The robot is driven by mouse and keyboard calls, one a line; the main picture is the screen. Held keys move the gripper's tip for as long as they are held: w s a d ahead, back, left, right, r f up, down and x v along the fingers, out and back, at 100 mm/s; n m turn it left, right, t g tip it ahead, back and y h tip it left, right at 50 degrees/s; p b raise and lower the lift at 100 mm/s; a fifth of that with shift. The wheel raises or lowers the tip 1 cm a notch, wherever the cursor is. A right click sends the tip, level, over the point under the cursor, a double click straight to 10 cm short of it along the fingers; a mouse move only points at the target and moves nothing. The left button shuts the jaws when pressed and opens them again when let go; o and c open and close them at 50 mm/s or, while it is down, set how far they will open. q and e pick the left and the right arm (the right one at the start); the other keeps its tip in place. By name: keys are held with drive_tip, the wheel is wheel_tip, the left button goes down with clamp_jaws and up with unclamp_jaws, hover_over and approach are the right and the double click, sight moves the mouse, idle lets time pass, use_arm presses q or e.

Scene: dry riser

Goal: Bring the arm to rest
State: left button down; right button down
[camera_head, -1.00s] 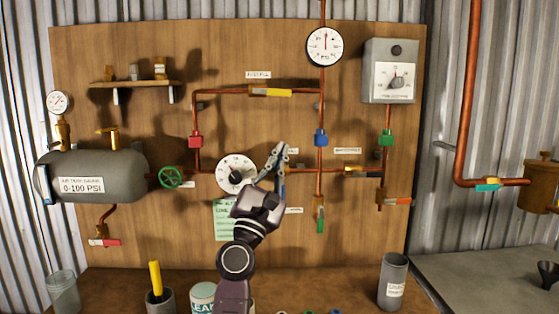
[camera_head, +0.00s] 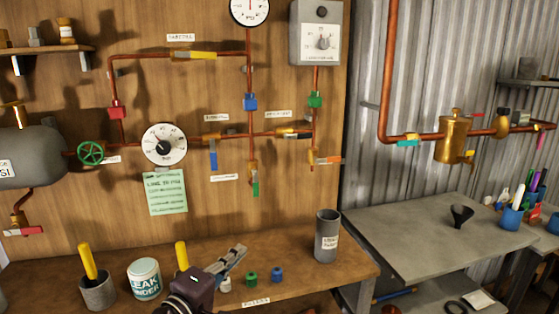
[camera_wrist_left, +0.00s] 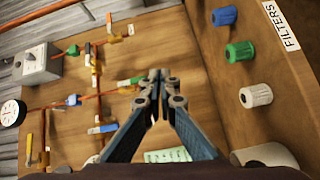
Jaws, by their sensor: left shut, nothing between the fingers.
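My left gripper (camera_head: 238,254) is low in the head view, over the front bench (camera_head: 200,250). Its fingers are shut and empty, pointing up and to the right. In the left wrist view the fingertips (camera_wrist_left: 160,78) meet with nothing between them. The pipe board (camera_head: 220,105) stands behind, clear of the gripper. A blue-handled valve (camera_head: 213,158) on it has its handle hanging down. My right gripper is not seen.
Near the gripper are small green (camera_head: 251,279) and blue (camera_head: 277,274) filters, a white leak-finder tub (camera_head: 143,280) and cups with yellow sticks. A grey cylinder (camera_head: 326,238) stands right of it. A grey table (camera_head: 410,245) with a black funnel (camera_head: 461,215) lies farther right.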

use_arm(q)
drive_tip(key=s+a+f+m+g+y, duration=0.1)
drive_tip(key=s+f+m+g+y, duration=0.2)
drive_tip(key=s+f, duration=0.6)
drive_tip(key=s+a+f+m+g+y, duration=0.15)
drive_tip(key=s+f+m+g, duration=0.25)
drive_tip(key=s+f, duration=0.6)
drive_tip(key=s+a+f+m+g+y, duration=0.25)
drive_tip(key=s+a+f, duration=0.2)
drive_tip(key=s, duration=0.45)
drive_tip(key=s+a+f+m+g+y, duration=0.1)
drive_tip(key=s+a+f+m+g, duration=0.3)
drive_tip(key=s, duration=0.5)
wheel_tip(320, 180, down, 27)
drive_tip(key=s+d, duration=0.1)
drive_tip(key=s, duration=0.1)
drive_tip(key=s+a+f+g, duration=0.1)
drive_tip(key=s+a+f, duration=0.1)
drive_tip(key=s+f, duration=1.3)
drive_tip(key=shift+s+a+f+p, duration=0.3)
drive_tip(key=shift+s+a+p, duration=0.15)
drive_tip(key=shift+s, duration=0.65)
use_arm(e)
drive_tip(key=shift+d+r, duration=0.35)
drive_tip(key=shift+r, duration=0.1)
